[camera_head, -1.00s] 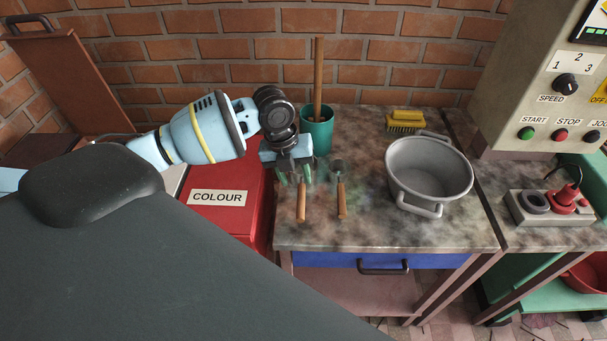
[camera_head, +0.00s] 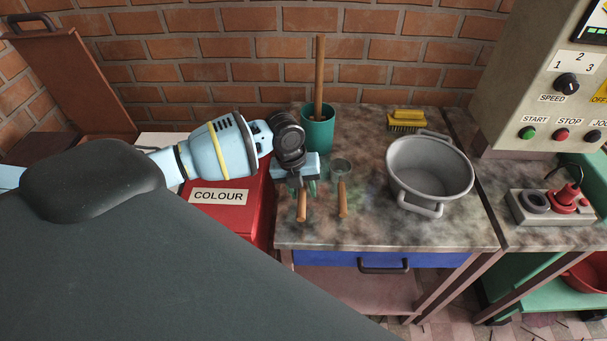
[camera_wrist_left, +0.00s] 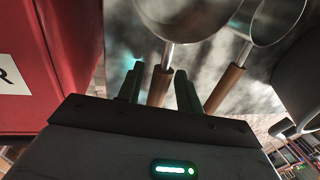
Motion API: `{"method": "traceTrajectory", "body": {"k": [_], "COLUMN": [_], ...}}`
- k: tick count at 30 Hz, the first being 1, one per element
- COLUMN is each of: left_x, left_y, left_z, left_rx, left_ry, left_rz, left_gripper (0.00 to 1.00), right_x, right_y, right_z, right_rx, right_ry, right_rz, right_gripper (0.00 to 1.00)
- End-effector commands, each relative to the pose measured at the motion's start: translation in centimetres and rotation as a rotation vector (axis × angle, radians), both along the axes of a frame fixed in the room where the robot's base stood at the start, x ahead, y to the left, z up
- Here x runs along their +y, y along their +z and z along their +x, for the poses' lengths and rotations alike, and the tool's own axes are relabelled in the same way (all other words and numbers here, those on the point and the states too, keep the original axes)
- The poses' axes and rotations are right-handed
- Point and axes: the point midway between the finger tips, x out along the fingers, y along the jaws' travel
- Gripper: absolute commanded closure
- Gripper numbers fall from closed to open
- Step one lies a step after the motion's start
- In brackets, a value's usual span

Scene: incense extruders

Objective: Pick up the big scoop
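Two metal scoops with wooden handles lie side by side on the stained worktop. The left scoop (camera_head: 302,207) looks the larger in the left wrist view (camera_wrist_left: 187,18); in the head view my gripper hides its bowl. The right scoop (camera_head: 342,190) lies just beside it, and also shows in the wrist view (camera_wrist_left: 226,86). My left gripper (camera_head: 303,187) is over the left scoop. In the wrist view its two green fingers (camera_wrist_left: 158,88) stand apart, one on each side of that handle, with gaps visible. I cannot tell whether they touch it. My right gripper is out of view.
A green pot (camera_head: 318,133) with a wooden stick stands behind the gripper. A grey two-handled pot (camera_head: 432,172) and a yellow brush (camera_head: 406,120) are to the right. A red COLOUR box (camera_head: 222,212) is at the left. The worktop (camera_head: 370,228) is clear in front.

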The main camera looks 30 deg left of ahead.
Motion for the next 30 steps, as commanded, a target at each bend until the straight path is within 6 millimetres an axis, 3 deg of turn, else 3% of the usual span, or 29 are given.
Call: {"method": "traceTrajectory", "body": {"k": [1,8,20,29,30], "left_x": [0.0,0.0,0.0,0.0,-0.1], "left_y": [0.0,0.0,0.5,3.9,3.7], "left_z": [0.0,0.0,0.1,0.1,-0.9], "left_rx": [0.0,0.0,-0.002,-0.004,0.002], "left_ry": [0.0,0.0,0.0,0.0,-0.002], "left_rz": [0.0,0.0,-0.001,0.0,0.001], "left_gripper": [0.71,1.0,1.0,1.0,1.0], "right_x": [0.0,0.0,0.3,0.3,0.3], "right_y": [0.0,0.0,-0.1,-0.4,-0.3], "right_z": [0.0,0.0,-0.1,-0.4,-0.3], "right_rx": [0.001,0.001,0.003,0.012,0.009], "right_ry": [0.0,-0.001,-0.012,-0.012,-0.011], "right_rz": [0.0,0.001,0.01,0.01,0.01], "right_gripper": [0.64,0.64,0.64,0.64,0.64]}}
